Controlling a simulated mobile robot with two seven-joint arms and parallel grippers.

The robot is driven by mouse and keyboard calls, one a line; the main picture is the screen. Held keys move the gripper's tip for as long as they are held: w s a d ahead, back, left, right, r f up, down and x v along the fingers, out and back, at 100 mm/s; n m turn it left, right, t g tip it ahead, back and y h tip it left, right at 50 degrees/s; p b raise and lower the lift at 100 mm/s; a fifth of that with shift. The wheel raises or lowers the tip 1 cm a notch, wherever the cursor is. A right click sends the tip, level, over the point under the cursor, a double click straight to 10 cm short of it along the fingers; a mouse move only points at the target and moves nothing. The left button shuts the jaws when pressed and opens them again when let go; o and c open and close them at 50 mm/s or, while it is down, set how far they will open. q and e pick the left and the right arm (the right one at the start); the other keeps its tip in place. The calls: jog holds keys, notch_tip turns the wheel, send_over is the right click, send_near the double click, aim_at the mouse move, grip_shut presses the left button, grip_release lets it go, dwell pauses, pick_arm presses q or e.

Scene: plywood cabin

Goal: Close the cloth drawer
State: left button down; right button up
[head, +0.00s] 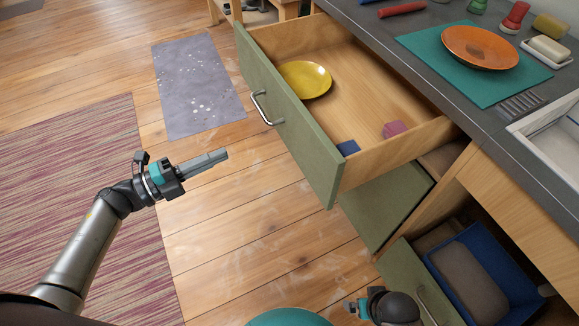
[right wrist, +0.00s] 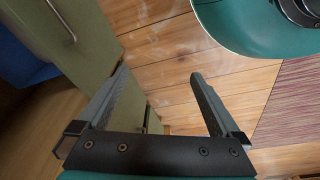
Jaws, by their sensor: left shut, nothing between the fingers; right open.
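An upper drawer with a green front (head: 290,125) stands far open. It holds a yellow plate (head: 305,79), a small blue item (head: 347,148) and a pink item (head: 394,129). A lower drawer (head: 412,281) at bottom right is also open, with a blue bin (head: 522,289) and a grey-brown, cloth-like bundle (head: 467,282) inside. I cannot tell for certain which is the cloth drawer. My left gripper (head: 224,154) is shut and empty, left of the upper drawer's front and apart from it. My right gripper (right wrist: 157,85) is open and empty beside the lower drawer's front (right wrist: 95,50).
The counter (head: 400,22) above holds an orange plate (head: 480,47) on a teal mat (head: 425,45), a soap dish (head: 546,51) and small items. A grey mat (head: 197,85) and a striped rug (head: 75,190) lie on the floor.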

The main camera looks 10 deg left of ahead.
pick_arm(q)
jog(key=m, duration=0.1)
jog(key=g+b, duration=0.1)
jog(key=b, duration=0.2)
send_near(292, 133)
jog(key=shift+m+h, duration=0.3)
jog(key=shift+h, duration=0.1)
jog(key=x, duration=0.5)
jog(key=shift+w+d+f, duration=0.25)
jog(key=shift+w+f, duration=0.1)
jog(key=shift+w, duration=0.05)
jog(key=shift+w+d, duration=0.3)
jog(key=shift+d, duration=0.15)
pick_arm(e)
jog(key=shift+t, duration=0.5)
jog(key=shift+w+a+r, duration=0.1)
jog(key=shift+w+r, duration=0.35)
jog(key=shift+r, duration=0.45)
jog(key=shift+w+d+r, duration=0.1)
jog(key=shift+w+r, duration=0.35)
jog(key=shift+r, duration=0.4)
jog(key=shift+w+a+r, duration=0.1)
jog(key=shift+w+r, duration=0.35)
jog(key=shift+r, duration=0.45)
